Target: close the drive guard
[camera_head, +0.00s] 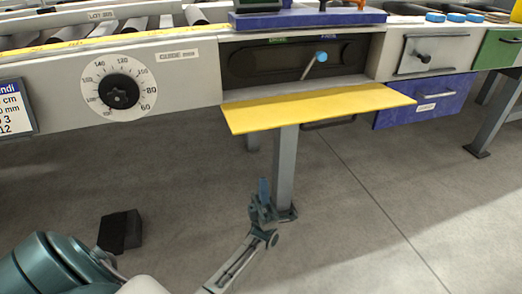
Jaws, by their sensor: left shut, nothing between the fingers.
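The drive guard (315,105) is a yellow flap below the recess in the table's front. It stands folded out and down, so the dark recess (255,64) behind it is uncovered. A lever with a blue knob (321,57) sticks out of the recess. My left gripper (263,189) is below the flap, in front of a grey table leg, apart from the flap. Its fingers are together with nothing between them. My right gripper does not show.
A dial (120,88) with a black knob is left of the recess. A grey drawer (432,55) and a blue drawer (425,103) are at the right. A table leg (285,160) stands behind my left gripper. A dark block (120,231) lies on the floor.

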